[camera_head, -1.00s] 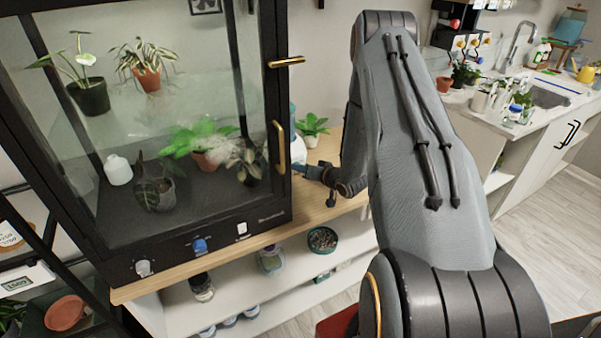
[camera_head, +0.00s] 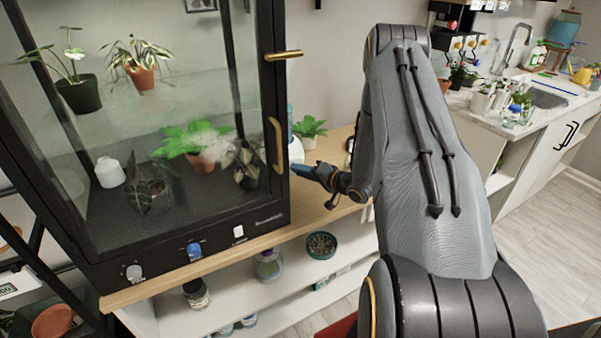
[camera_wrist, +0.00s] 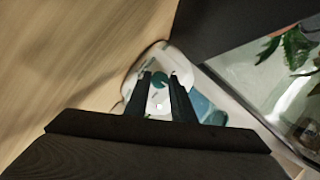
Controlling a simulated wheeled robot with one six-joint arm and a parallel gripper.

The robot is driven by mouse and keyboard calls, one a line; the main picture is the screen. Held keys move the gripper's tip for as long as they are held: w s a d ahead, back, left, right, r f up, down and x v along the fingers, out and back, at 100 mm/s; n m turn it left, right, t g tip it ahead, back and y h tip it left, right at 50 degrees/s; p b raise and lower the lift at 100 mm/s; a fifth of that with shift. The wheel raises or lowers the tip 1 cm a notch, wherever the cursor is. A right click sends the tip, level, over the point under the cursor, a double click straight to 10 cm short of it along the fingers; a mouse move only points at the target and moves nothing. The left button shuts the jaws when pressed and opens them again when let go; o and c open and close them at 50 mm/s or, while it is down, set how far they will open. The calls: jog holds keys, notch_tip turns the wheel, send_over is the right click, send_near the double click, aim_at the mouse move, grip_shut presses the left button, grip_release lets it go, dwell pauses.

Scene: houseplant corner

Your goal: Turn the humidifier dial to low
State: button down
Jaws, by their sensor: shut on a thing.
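The humidifier, a white body (camera_head: 297,149) with a bluish upper part, stands on the wooden top just right of the glass cabinet, which hides most of it. In the head view my gripper (camera_head: 300,171) is small and low beside the humidifier, pointing left. The dial's markings and setting are not readable.
The glass cabinet (camera_head: 75,245) with potted plants and front knobs stands close on the left. A small potted plant (camera_head: 309,131) is behind the gripper. The wooden top (camera_head: 325,205) is bare in front. A shelf below holds jars and a bowl (camera_head: 321,245).

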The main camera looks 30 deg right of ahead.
dwell(0.3)
jog(key=c, duration=1.5)
grip_release()
jog(key=b+v, duration=0.1)
jog(key=v, duration=0.6)
jog(key=shift+s+d+b, duration=0.2)
jog(key=shift+s+b, duration=0.2)
